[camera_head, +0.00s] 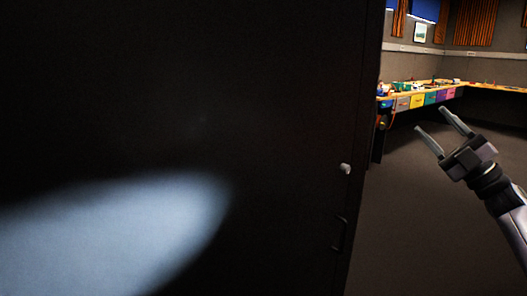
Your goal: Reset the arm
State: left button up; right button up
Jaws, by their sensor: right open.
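My right gripper (444,131) is raised in the air at the right of the head view. Its two fingers point up and to the left, are spread apart and hold nothing. My right arm comes in from the lower right edge. A large black panel (150,110) fills the left and middle of the view. A small light round knob (345,169) sits near its right edge, to the left of the gripper and apart from it. My left gripper does not show. I see no trackball.
A dark handle (339,233) is below the knob. Open grey floor (420,240) lies to the right of the panel. At the back, a long bench (405,95) with colored drawers and small items runs along the wall. A bright patch of light lies on the panel's lower left.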

jog(key=w+d+m+t+h, duration=0.4)
jog(key=d+m+t+h, duration=0.55)
jog(key=m+h, duration=0.6)
jog(key=w+d+f+m+g+h, duration=0.2)
jog(key=d+f+m+g+h, duration=0.75)
jog(key=f+g, duration=0.3)
jog(key=s+a+f+n+y, duration=0.25)
jog(key=a+f, duration=0.45)
jog(key=f, duration=0.4)
jog(key=s+a+f+n+y, duration=0.15)
jog(key=s+a+f, duration=0.25)
jog(key=a+f, duration=0.55)
jog(key=s+a+f+g+y, duration=0.35)
jog(key=s+a+f, duration=0.55)
jog(key=s+f, duration=0.35)
jog(key=s+a+f+y, duration=0.1)
jog(key=s+a, duration=0.2)
jog(key=s, duration=0.3)
jog(key=s+a+f+g+y, duration=0.1)
jog(key=s+a, duration=0.3)
jog(key=s, duration=0.3)
jog(key=s+a+f+y, duration=0.1)
jog(key=s+a, duration=0.2)
jog(key=s, duration=0.3)
notch_tip(320, 180, up, 14)
jog(key=s+d+p, duration=0.1)
jog(key=p, duration=1.5)
jog(key=shift+s+f+h, duration=0.15)
jog(key=shift+s+h, duration=0.2)
jog(key=shift+h, duration=0.1)
